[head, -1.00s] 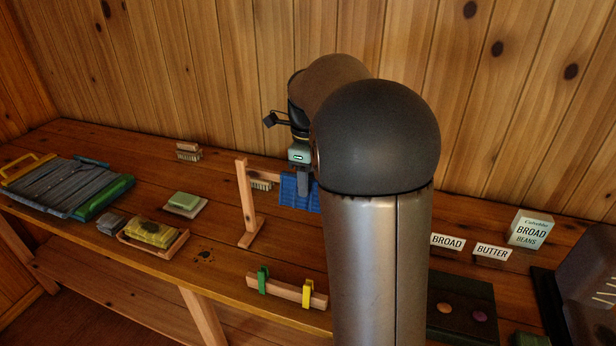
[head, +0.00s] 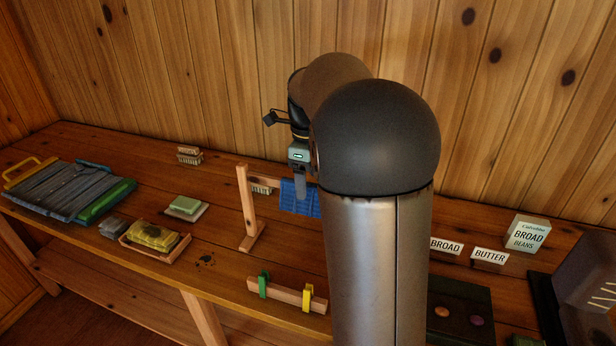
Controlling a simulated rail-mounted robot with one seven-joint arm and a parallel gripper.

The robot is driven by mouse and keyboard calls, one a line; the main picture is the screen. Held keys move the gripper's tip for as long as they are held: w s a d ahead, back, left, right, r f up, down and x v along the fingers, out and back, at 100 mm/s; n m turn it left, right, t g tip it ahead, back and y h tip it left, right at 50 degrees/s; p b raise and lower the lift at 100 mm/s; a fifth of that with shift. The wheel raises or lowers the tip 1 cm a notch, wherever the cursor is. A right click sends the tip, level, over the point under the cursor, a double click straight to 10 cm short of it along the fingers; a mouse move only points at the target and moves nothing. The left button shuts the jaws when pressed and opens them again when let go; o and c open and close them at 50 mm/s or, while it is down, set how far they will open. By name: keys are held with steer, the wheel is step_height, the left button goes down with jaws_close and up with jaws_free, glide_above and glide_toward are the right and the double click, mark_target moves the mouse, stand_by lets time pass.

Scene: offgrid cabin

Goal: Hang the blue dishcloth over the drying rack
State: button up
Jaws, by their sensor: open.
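The blue dishcloth (head: 299,198) hangs over the bar of the wooden drying rack (head: 247,208). The rack's left post and foot show; its right part is hidden behind my arm. My gripper (head: 299,190) is open at the top of the cloth, with a grey finger in front of it. I cannot tell whether the finger touches the cloth.
A wooden block with a green and a yellow clip (head: 286,293) lies at the front edge. A tray with a yellow cloth (head: 155,238), green soap (head: 186,205), brushes and a grey washboard-like item (head: 70,190) stand left.

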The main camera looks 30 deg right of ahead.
steer(key=shift+r+p, duration=1.85)
steer(key=shift+r, duration=0.65)
steer(key=shift+s+a, duration=0.1)
steer(key=shift+a, duration=0.05)
steer(key=s+a+f+n, duration=0.3)
steer(key=s+a+n, duration=0.1)
steer(key=s+n, duration=0.4)
steer(key=s+a+f+n+b, duration=0.1)
steer(key=s+a+f+n, duration=0.2)
steer(key=s+a+n, duration=0.2)
steer(key=s+a+f+n, duration=0.3)
steer(key=s+a+n, duration=0.2)
steer(key=s+n, duration=0.6)
steer(key=n, duration=0.3)
steer(key=shift+f+t, duration=0.35)
steer(key=shift+t, duration=0.05)
